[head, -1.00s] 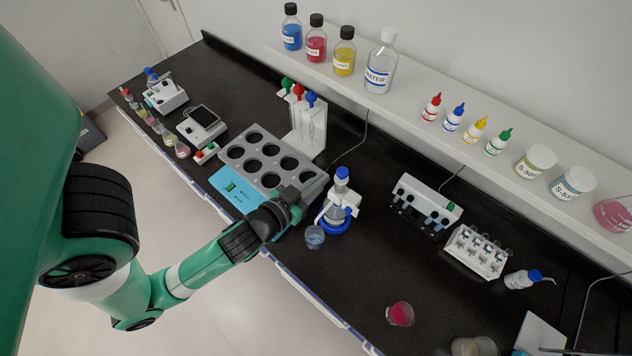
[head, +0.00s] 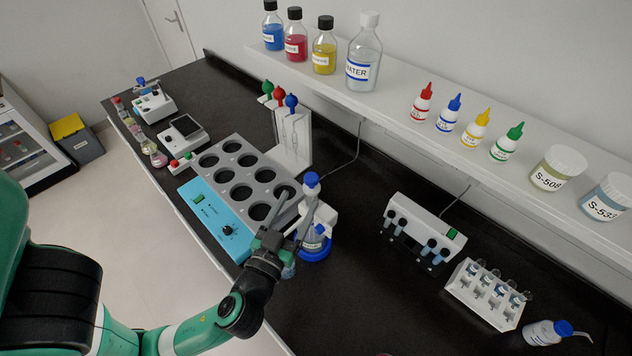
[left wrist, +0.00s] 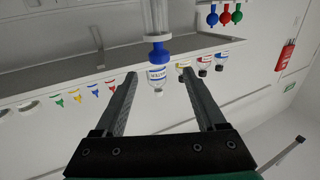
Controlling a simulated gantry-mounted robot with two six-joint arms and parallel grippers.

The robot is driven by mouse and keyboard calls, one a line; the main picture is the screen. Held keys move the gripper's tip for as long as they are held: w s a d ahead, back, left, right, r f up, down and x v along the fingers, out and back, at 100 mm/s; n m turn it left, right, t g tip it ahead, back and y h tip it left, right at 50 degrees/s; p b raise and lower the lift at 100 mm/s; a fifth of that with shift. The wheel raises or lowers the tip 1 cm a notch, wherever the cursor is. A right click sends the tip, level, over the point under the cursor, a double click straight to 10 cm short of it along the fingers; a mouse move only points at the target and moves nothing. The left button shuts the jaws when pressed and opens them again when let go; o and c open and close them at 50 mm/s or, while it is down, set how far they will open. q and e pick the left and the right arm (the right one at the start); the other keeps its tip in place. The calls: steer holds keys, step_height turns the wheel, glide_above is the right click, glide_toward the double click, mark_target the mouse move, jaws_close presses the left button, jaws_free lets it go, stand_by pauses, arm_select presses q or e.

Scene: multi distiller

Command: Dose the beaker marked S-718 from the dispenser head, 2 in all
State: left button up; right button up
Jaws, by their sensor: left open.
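The dispenser, a bottle with a blue cap (head: 312,180) and a blue base (head: 313,252), stands near the front edge of the bench. A small beaker with bluish contents (head: 288,271) is at its foot, largely hidden by my left gripper; no marking on it can be read. My left gripper (head: 292,212) is open, its fingers reaching up at the dispenser's left side in the head view. In the left wrist view, which is upside down, the dispenser's blue cap (left wrist: 157,48) shows between and beyond the empty fingers (left wrist: 165,82). My right gripper is not in view.
A block with round wells (head: 236,170) stands close to the left. A pipette stand (head: 293,143) is behind. A vial unit (head: 424,232) and a white rack (head: 486,293) are to the right. The black bench (head: 345,300) is clear right of the dispenser.

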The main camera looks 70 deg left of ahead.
mark_target(311, 181)
arm_select(q)
steer(key=x, duration=0.2)
steer(key=shift+w+a+b, duration=0.25)
steer(key=shift+a+b, duration=0.1)
steer(key=shift+b, duration=0.05)
steer(key=p+x, duration=0.2)
steer(key=x, duration=0.6)
steer(key=shift+w+a, duration=0.2)
steer(key=shift+w, duration=0.15)
jaws_close()
steer(key=shift+r, duration=0.1)
stand_by(0.5)
